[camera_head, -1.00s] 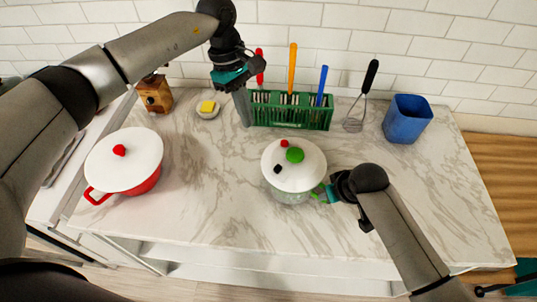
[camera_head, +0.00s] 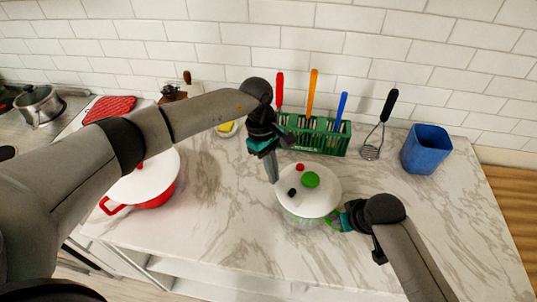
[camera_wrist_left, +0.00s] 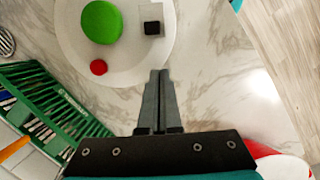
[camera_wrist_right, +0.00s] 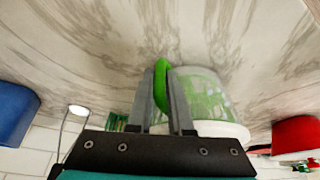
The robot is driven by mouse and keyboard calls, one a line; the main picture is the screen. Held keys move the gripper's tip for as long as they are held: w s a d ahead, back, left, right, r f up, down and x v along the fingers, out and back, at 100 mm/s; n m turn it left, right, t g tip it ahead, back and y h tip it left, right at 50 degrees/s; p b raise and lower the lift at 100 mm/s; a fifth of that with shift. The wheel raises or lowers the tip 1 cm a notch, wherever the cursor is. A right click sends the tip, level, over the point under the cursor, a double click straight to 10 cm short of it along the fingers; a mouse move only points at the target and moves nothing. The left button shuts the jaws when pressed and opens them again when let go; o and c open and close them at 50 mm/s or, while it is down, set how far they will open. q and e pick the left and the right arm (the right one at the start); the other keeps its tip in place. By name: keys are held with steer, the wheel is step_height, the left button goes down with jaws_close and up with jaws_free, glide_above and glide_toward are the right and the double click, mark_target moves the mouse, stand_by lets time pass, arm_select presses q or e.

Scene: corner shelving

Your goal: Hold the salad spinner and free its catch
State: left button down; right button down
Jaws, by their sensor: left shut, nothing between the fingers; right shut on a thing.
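The salad spinner (camera_head: 318,203) stands on the marble counter, with a white lid, a green knob (camera_head: 311,180), a black square piece (camera_head: 291,193) and a red button (camera_head: 299,167). Which one is the catch is not marked. My left gripper (camera_head: 274,181) is shut and empty, pointing down beside the lid's left edge. In the left wrist view its fingertips (camera_wrist_left: 158,73) overlap the lid rim, on the black piece's side; contact cannot be told. My right gripper (camera_head: 342,218) is shut on the spinner's green handle (camera_wrist_right: 161,75) at its right side.
A green utensil rack (camera_head: 320,135) stands behind the spinner, close to my left wrist. A red pot with a white lid (camera_head: 148,182) is partly behind my left arm. The front counter is clear.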

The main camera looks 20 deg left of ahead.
mark_target(293, 192)
arm_select(q)
steer(key=shift+s+d+r, duration=0.1)
steer(key=shift+s+d, duration=0.25)
steer(key=shift+d, duration=0.45)
steer(key=shift+s+d+r, duration=0.1)
steer(key=shift+s+d, duration=0.25)
steer(key=shift+d, duration=0.45)
steer(key=shift+s+d, duration=0.25)
steer(key=shift+d, duration=0.35)
steer(key=shift+s+d, duration=0.25)
steer(key=shift+d, duration=0.35)
steer(key=shift+a, duration=0.1)
steer(key=a, duration=0.1)
steer(key=w+a, duration=0.1)
steer(key=a, duration=0.1)
steer(key=shift+w, duration=0.25)
steer(key=shift+w+a+r, duration=0.25)
steer(key=shift+a+r, duration=0.2)
steer(key=shift+r, duration=0.2)
steer(key=s+v, duration=0.1)
steer(key=v, duration=0.7)
steer(key=shift+w+r, duration=0.3)
steer(key=shift+w, duration=0.15)
